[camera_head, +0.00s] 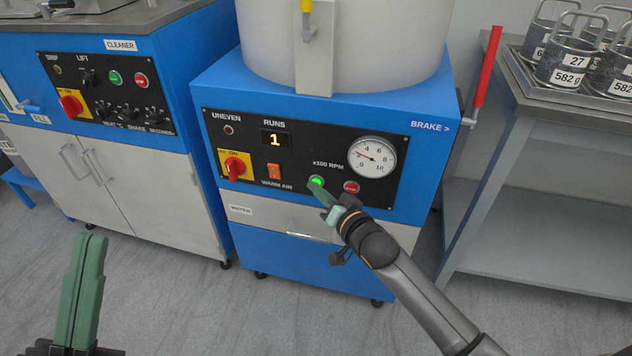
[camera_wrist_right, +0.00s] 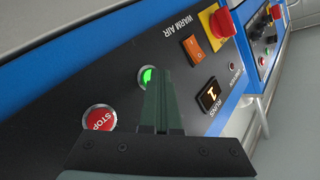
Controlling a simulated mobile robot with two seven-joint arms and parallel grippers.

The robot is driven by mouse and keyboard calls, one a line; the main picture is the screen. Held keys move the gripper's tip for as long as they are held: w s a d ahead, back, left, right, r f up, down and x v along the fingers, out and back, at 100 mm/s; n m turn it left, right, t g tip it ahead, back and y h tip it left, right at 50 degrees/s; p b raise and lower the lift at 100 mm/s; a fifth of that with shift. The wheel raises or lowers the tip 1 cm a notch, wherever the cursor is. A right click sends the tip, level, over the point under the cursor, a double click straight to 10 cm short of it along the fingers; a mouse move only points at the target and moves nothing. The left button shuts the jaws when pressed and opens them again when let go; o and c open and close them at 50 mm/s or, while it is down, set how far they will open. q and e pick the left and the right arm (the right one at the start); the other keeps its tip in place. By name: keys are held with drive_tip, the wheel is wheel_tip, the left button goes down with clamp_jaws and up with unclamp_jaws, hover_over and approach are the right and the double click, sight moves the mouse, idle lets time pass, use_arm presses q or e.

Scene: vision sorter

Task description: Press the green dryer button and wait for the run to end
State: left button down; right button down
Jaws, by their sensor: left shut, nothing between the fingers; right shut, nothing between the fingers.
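The blue dryer (camera_head: 310,250) has a black front panel. Its green button (camera_head: 316,181) is lit and sits left of the red stop button (camera_head: 351,187). My right gripper (camera_head: 322,192) is shut and empty, with its fingertips at the green button. In the right wrist view the green button (camera_wrist_right: 147,77) glows, partly hidden behind the shut fingers (camera_wrist_right: 158,85); I cannot tell whether they touch it. The runs display (camera_head: 275,139) reads 1. The RPM dial's (camera_head: 372,157) red needle points to the left part of its scale. My left gripper (camera_head: 95,240) is shut and empty, low at the left.
The cleaner (camera_head: 110,90) stands to the left. A grey metal table (camera_head: 560,140) on the right carries several labelled baskets (camera_head: 565,62). A red brake lever (camera_head: 487,68) rises beside the dryer. The orange warm air switch (camera_head: 274,172) is on the panel. The floor in front is clear.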

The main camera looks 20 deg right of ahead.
drive_tip(key=shift+s+a+p, duration=0.4)
drive_tip(key=shift+s+p, duration=0.05)
drive_tip(key=shift+s, duration=0.25)
drive_tip(key=shift+a, duration=0.1)
drive_tip(key=shift+s+a+p, duration=0.6)
drive_tip(key=shift+s+a, duration=0.1)
drive_tip(key=shift+s, duration=0.35)
drive_tip(key=shift+s+a+p, duration=0.55)
drive_tip(key=shift+s+a, duration=0.1)
drive_tip(key=shift+s, duration=0.35)
